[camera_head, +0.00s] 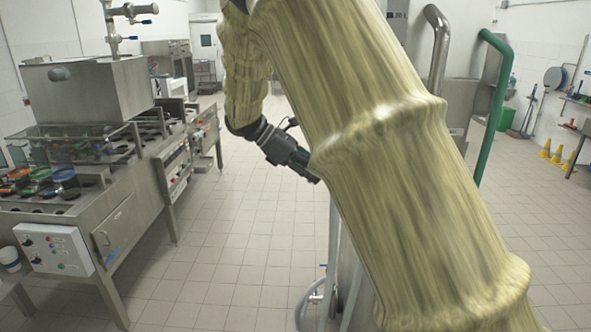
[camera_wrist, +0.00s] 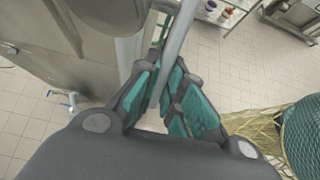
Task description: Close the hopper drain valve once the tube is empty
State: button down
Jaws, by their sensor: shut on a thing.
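My gripper (camera_wrist: 172,95) has its teal-padded fingers closed around a slim grey rod (camera_wrist: 178,42) in the wrist view. I cannot tell whether this rod is the drain valve's handle. A large steel vessel (camera_wrist: 75,40), likely the hopper, stands left of the fingers. A small pale fitting with a blue part (camera_wrist: 68,101) sits low beside it; I cannot tell whether it is the valve. In the head view my gripper (camera_head: 306,171) shows left of my sleeved arm, its tips partly hidden. A clear hose (camera_head: 308,300) shows low down. The tube's contents cannot be seen.
A steel cup-filling machine (camera_head: 90,200) stands at the left, with a control box (camera_head: 52,248). A green pipe (camera_head: 492,100) and a bent steel pipe (camera_head: 438,50) rise behind my arm. Yellow cones (camera_head: 551,152) stand far right. Tiled floor (camera_head: 235,230) is clear between.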

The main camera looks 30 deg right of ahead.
dwell(0.4)
jog(key=c, duration=1.5)
grip_release()
jog(key=shift+d, duration=0.1)
jog(key=v, duration=1.2)
jog(key=shift+f, duration=0.1)
